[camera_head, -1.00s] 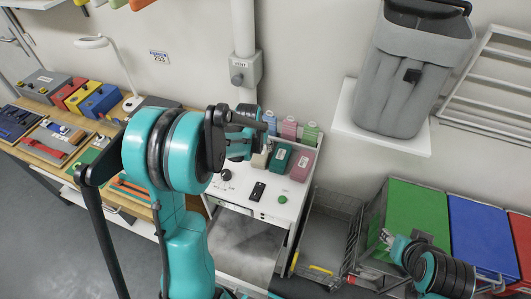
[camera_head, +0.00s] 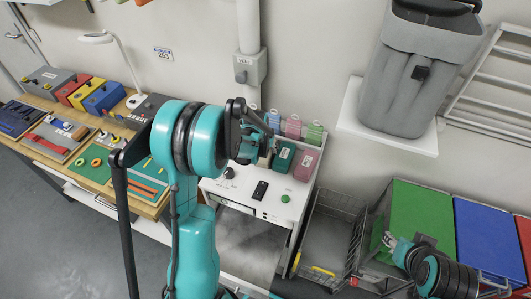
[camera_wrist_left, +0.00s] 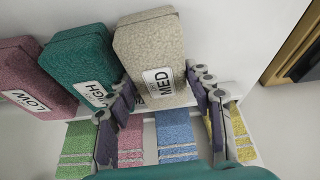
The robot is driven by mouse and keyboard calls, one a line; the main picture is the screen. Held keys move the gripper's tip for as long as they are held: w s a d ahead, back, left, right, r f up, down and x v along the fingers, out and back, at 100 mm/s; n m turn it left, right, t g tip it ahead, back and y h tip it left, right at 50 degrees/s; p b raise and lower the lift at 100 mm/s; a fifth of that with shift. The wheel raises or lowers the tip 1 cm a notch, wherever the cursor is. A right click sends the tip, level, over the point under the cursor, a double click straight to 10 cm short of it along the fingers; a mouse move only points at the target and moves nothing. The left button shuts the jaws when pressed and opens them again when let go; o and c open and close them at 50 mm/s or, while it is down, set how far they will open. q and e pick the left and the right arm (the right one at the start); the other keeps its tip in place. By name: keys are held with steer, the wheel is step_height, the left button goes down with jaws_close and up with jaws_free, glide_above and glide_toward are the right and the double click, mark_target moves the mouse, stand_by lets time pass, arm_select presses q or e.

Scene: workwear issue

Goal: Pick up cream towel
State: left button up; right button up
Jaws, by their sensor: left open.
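The cream towel (camera_wrist_left: 150,48), a thick folded block with a "MED" label, stands in the left wrist view beside a green towel (camera_wrist_left: 80,65) marked "HIGH". My left gripper (camera_wrist_left: 160,88) is open, with one finger on each side of the cream towel's labelled end. I cannot tell whether the fingers touch it. In the head view my left gripper (camera_head: 257,140) is over the white cabinet top and mostly hides the cream towel. My right gripper (camera_head: 389,240) is at the lower right, near the green bin; its fingers are too small to read.
A pink towel (camera_wrist_left: 42,75) marked "LOW" stands past the green one. Striped rolls, including a blue one (camera_wrist_left: 176,135), line the white cabinet (camera_head: 245,207). A wire basket (camera_head: 330,235) stands to the cabinet's right; a tool bench (camera_head: 30,150) is at left.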

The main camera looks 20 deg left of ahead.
arm_select(q)
steer(key=shift+f, duration=0.2)
stand_by(0.3)
steer(key=c, duration=0.9)
